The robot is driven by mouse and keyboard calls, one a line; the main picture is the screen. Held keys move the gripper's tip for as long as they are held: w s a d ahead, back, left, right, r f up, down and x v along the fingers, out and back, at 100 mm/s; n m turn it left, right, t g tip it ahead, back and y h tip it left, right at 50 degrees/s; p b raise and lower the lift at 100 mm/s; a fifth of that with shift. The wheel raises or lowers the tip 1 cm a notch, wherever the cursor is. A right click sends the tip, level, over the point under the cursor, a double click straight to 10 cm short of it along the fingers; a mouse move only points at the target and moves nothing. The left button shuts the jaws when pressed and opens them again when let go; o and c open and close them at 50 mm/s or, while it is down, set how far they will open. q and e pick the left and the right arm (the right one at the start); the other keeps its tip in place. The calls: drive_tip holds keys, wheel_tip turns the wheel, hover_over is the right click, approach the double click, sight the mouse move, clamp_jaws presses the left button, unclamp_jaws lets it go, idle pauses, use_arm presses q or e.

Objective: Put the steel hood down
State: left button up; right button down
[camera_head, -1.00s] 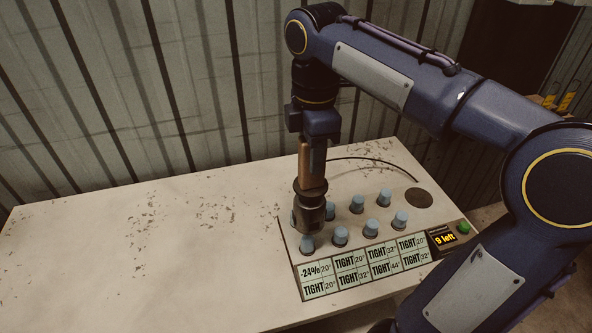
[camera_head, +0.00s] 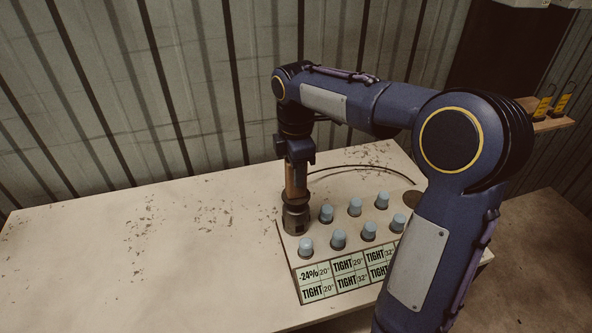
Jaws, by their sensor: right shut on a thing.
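The steel hood (camera_head: 296,217) is a dark metal cylinder, upright at the rear left corner of the crimping board. My right gripper (camera_head: 295,184) points straight down and is shut on the top of the hood. The hood's lower rim meets or nearly meets the board; I cannot tell if it bears weight there, nor what is beneath it. Several blue-capped fittings stand in two rows to its right and front, the closest being a rear-row cap (camera_head: 326,212) and the front left cap (camera_head: 306,246). My left gripper is out of view.
A readout panel (camera_head: 318,292) along the board's front edge shows "-24%" and several "TIGHT" cells. My right arm covers the board's right end. The pale table (camera_head: 130,250) is clear to the left. A corrugated wall stands behind.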

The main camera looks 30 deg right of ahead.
drive_tip(key=shift+f, duration=0.15)
drive_tip(key=c, duration=1.1)
unclamp_jaws()
drive_tip(key=shift+f, duration=0.1)
drive_tip(key=shift+r, duration=0.3)
wheel_tip(320, 180, up, 12)
drive_tip(key=shift+f+p, duration=0.1)
drive_tip(key=shift+p, duration=0.65)
drive_tip(key=s+a+f+m+t+y, duration=0.1)
drive_tip(key=s+a+f+m+t, duration=0.1)
drive_tip(key=s+f+m, duration=0.2)
drive_tip(key=s+a+f+m+t+y, duration=0.1)
drive_tip(key=s+a+f+m, duration=0.2)
drive_tip(key=s, duration=0.7)
drive_tip(key=s+a+f+m+t+y, duration=0.1)
drive_tip(key=s+a+f+m+t, duration=0.1)
drive_tip(key=s+f+m, duration=0.4)
drive_tip(key=shift+s+a+f+m+t+y, duration=0.1)
drive_tip(key=shift+s+f+m+t+y, duration=0.1)
drive_tip(key=shift+s+m, duration=0.6)
drive_tip(key=shift+s+a+f+m+t+y, duration=0.1)
drive_tip(key=shift+s+m+y, duration=0.15)
drive_tip(key=shift+m, duration=0.95)
